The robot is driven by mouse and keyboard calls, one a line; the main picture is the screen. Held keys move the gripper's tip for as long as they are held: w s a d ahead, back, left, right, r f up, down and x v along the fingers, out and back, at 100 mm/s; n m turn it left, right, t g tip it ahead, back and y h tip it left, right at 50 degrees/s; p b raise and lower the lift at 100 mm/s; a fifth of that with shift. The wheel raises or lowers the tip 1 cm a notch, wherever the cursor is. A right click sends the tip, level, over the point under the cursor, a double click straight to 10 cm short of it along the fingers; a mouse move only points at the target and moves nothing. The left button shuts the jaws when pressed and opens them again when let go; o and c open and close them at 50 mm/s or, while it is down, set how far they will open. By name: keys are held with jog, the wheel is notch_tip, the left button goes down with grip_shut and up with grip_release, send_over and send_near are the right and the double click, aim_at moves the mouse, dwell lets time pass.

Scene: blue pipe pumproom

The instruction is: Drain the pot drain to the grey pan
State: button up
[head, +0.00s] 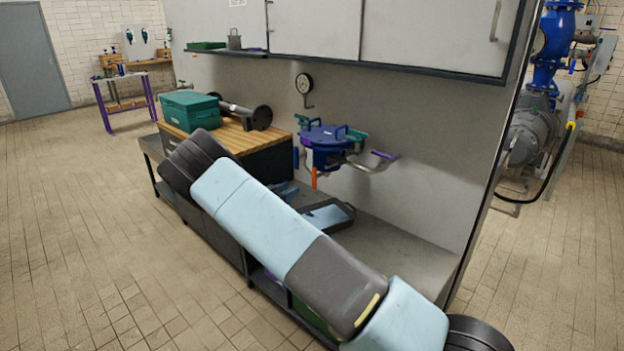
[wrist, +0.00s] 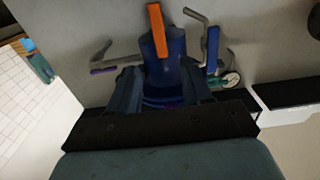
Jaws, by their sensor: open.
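The blue pot (head: 327,150) is fixed to the back wall above the bench, with side pipes and purple-gripped handles. An orange lever (head: 313,177) hangs below it. In the wrist view, which looks turned over, the pot (wrist: 163,75) lies beyond my gripper (wrist: 160,92), and the orange lever (wrist: 157,30) points up in the picture. My gripper is open, its fingers apart with nothing clearly held. Contact with the pot cannot be told.
A teal toolbox (head: 190,110) and a dark dumbbell-shaped part (head: 250,115) stand on the wooden-topped block to the left. White cabinets (head: 315,30) overhang the bench (head: 400,245). The tiled floor at left is clear.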

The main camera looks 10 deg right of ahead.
aim_at(313, 177)
jog(key=x, duration=1.3)
jog(key=shift+c, duration=0.3)
